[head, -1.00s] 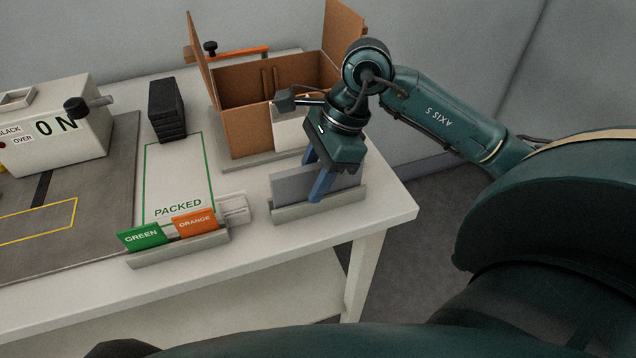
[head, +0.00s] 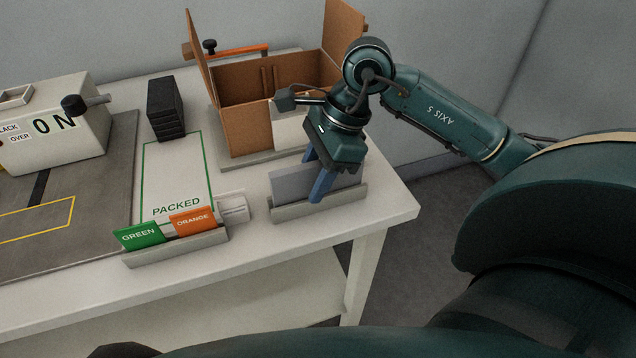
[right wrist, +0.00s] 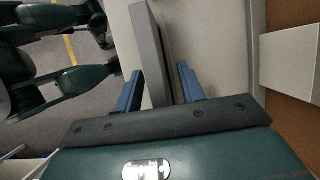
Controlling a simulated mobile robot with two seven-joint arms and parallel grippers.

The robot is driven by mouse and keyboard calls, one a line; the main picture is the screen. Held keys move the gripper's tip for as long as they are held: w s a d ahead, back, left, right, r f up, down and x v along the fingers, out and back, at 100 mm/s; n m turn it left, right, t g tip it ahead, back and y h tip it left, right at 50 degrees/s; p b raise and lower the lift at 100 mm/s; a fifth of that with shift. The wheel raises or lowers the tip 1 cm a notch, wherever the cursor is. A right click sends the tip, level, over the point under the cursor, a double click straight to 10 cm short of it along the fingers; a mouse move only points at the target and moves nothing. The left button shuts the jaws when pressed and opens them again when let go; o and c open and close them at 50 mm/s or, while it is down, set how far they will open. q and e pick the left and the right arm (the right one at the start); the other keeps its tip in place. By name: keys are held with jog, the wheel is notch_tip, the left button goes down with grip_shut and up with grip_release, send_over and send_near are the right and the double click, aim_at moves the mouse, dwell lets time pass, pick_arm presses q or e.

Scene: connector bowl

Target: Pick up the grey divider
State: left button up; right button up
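The grey divider (head: 293,184) stands on edge in a pale slotted holder (head: 290,211) near the table's right front corner. My right gripper (head: 319,192) points down over it, with one blue finger in front of the divider. In the right wrist view the divider (right wrist: 148,50) runs between the two fingers of the right gripper (right wrist: 160,90). The fingers are apart, with a visible gap between the divider and the right-hand finger. The left-hand finger is close to it; whether it touches I cannot tell. My left gripper is not in view.
A cardboard box (head: 243,128) with raised flaps stands just behind the holder. Green (head: 138,235) and orange (head: 193,222) cards stand in another holder (head: 175,249) to the left. Black dividers (head: 165,108) are stacked behind the PACKED area (head: 176,180), which is clear.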

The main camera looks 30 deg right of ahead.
jog(key=shift+c, duration=0.2)
grip_shut()
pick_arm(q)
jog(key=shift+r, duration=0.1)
pick_arm(e)
jog(key=shift+r, duration=0.1)
